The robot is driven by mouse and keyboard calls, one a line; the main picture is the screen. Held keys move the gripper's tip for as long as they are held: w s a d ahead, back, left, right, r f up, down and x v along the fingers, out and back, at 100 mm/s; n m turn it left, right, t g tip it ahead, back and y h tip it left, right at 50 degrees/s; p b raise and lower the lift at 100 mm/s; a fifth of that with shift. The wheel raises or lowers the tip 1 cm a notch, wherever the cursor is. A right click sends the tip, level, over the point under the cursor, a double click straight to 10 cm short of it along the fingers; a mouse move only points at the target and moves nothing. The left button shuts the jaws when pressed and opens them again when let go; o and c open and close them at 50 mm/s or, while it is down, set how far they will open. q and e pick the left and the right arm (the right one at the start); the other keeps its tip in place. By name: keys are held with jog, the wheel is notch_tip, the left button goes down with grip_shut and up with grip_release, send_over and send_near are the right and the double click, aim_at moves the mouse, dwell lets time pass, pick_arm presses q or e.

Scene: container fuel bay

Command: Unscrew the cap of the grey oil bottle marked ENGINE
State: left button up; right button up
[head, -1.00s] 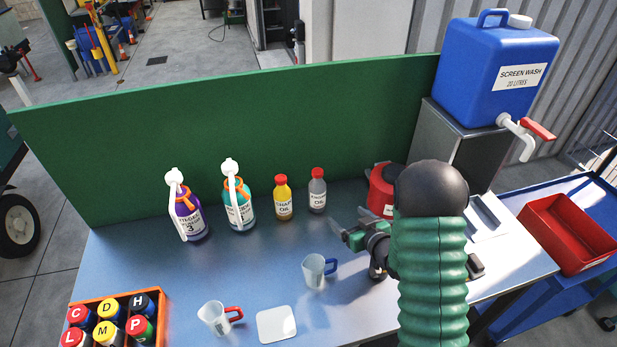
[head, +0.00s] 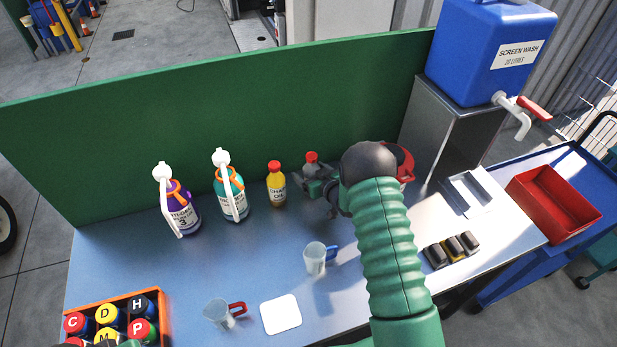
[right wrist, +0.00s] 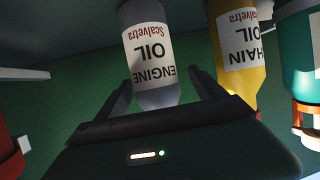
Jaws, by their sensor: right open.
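The grey oil bottle marked ENGINE (head: 310,168) stands upright on the bench with its red cap (head: 311,156) on. My right gripper (head: 315,187) is at the bottle and hides its lower part in the head view. In the right wrist view the ENGINE bottle (right wrist: 150,45) appears upside down between the two spread fingers (right wrist: 160,82). The fingers are open, with a finger on each side near the bottle's shoulder; I cannot tell whether either touches. The cap is hidden in the wrist view.
A yellow oil bottle (head: 276,186) stands just left of the ENGINE bottle, also in the wrist view (right wrist: 238,45). Teal (head: 231,197) and purple (head: 180,210) pump bottles stand farther left. A red can (head: 405,163) is at right, partly behind my arm. A green panel (head: 200,120) stands behind.

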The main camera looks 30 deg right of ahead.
jog(key=shift+w+f+p, duration=0.1)
jog(key=shift+w+p, duration=0.2)
jog(key=shift+w, duration=0.75)
jog(key=shift+w+d+f, duration=0.45)
jog(key=shift+d+f, duration=0.05)
jog(key=shift+d, duration=0.1)
jog(key=shift+c, duration=0.9)
jog(key=shift+a+r, duration=0.25)
jog(key=shift+a, duration=0.15)
jog(key=c, duration=1.4)
jog(key=shift+d+f, duration=0.15)
jog(key=shift+d, duration=0.1)
